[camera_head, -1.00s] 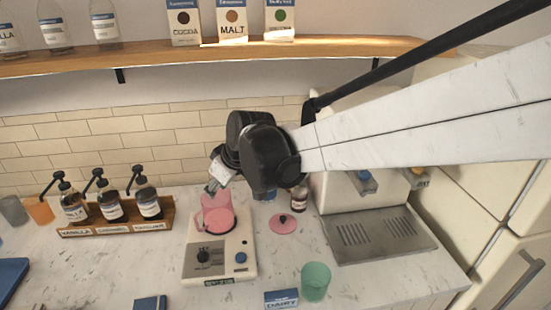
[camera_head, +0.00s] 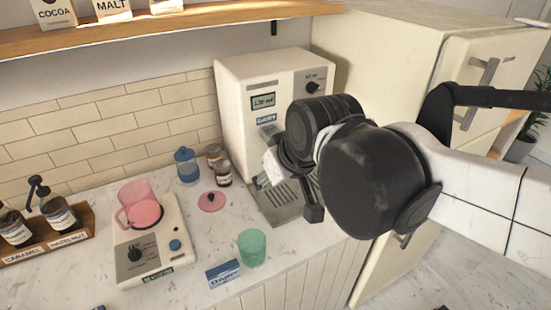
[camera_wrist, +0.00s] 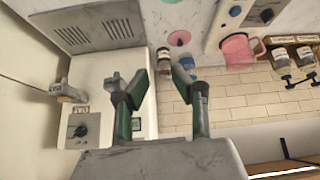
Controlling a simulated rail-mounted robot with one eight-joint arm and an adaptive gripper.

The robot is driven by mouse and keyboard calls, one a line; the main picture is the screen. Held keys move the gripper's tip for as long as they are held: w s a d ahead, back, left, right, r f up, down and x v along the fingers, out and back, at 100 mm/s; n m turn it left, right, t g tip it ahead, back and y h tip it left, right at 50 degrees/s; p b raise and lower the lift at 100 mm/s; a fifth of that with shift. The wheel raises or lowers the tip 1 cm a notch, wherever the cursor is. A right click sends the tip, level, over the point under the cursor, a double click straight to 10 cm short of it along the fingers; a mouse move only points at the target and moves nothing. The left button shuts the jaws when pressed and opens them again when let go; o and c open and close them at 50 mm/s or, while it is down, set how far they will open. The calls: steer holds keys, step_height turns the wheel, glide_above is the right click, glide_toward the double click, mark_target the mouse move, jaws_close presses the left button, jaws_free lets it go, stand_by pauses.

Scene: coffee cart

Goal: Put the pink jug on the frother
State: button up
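The pink jug (camera_head: 141,206) stands upright on the dark round plate of the frother (camera_head: 150,240), a cream base with a black knob and a blue button. The jug also shows in the wrist view (camera_wrist: 240,50), on the frother's edge (camera_wrist: 222,14) at the top right. My gripper (camera_head: 268,175) is in front of the coffee machine, well to the right of the jug and apart from it. In the wrist view my gripper (camera_wrist: 146,82) has its two fingers spread with nothing between them.
A pink lid (camera_head: 212,202), green cup (camera_head: 251,247), blue jar (camera_head: 187,166), small bottles (camera_head: 223,173) and a blue box (camera_head: 222,273) are on the counter. The syrup rack (camera_head: 80,235) is at left.

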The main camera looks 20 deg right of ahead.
steer(key=s+d+f+m+h, duration=0.1)
steer(key=s+d+f+m, duration=0.1)
steer(key=s+d, duration=0.4)
steer(key=shift+s+f+m, duration=0.2)
steer(key=shift+f+m, duration=0.05)
steer(key=shift+m, duration=0.15)
step_height(320, 180, down, 7)
steer(key=b, duration=0.7)
